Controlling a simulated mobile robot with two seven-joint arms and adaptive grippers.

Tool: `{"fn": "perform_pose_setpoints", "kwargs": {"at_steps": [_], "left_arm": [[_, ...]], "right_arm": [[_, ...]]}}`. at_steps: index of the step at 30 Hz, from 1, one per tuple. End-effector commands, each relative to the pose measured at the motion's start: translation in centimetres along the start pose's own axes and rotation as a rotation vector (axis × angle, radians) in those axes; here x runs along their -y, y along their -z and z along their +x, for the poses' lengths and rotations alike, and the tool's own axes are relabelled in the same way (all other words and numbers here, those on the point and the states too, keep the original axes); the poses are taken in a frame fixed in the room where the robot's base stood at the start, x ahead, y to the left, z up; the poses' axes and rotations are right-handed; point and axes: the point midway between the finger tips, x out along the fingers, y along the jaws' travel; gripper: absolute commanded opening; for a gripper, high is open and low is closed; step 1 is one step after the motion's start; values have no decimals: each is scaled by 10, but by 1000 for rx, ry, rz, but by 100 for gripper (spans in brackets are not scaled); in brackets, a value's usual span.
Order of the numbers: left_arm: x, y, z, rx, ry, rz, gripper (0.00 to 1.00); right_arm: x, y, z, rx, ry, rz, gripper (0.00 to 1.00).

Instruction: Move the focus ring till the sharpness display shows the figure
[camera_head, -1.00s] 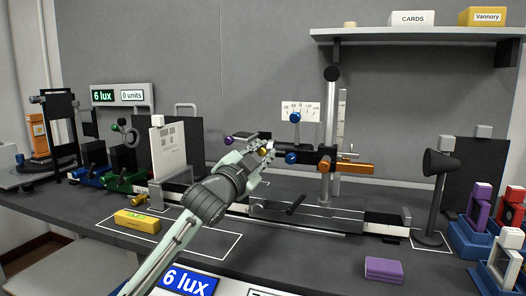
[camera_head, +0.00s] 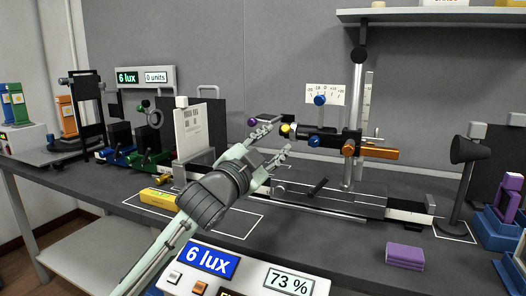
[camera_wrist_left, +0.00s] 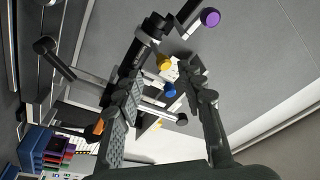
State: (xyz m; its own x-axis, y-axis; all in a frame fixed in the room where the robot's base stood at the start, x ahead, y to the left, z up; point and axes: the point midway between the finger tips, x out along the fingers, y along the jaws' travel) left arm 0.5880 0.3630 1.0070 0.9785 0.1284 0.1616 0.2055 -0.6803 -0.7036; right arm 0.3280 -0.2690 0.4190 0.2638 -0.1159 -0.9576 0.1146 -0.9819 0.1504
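A dark horizontal tube on the bench carries a yellow knob (camera_head: 287,130) at its left end, a blue knob (camera_head: 314,141) and an orange section (camera_head: 378,153). I cannot tell which part is the focus ring. My left gripper (camera_head: 282,134) is open, its fingers spread on either side of the yellow knob's end, with no clear contact. In the left wrist view the yellow knob (camera_wrist_left: 163,62) shows between the open fingers (camera_wrist_left: 166,78). A display (camera_head: 289,280) at the bottom front reads 73 %. My right gripper is out of view.
A purple knob (camera_head: 252,122) sits just left of the tube. A white printed card (camera_head: 190,131) stands further left. A yellow box (camera_head: 158,198) and a purple block (camera_head: 405,256) lie on the bench. A black lamp (camera_head: 470,150) stands at right.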

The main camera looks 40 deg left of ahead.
Motion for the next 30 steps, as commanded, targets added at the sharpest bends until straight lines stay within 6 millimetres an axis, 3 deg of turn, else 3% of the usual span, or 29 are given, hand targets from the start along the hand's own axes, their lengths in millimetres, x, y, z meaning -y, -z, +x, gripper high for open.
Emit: {"fn": "perform_pose_setpoints", "kwargs": {"at_steps": [3,9,20,25,30], "left_arm": [[-1,-1,-25,2,-2,1,39],[0,0,-48,0,1,-1,39],[1,0,-54,-1,2,0,39],[12,11,-47,13,7,-72,18],[35,41,-30,69,-11,-315,0]], "right_arm": [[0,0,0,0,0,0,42],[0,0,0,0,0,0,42],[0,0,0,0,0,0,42],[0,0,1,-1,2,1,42],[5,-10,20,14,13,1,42]]}}
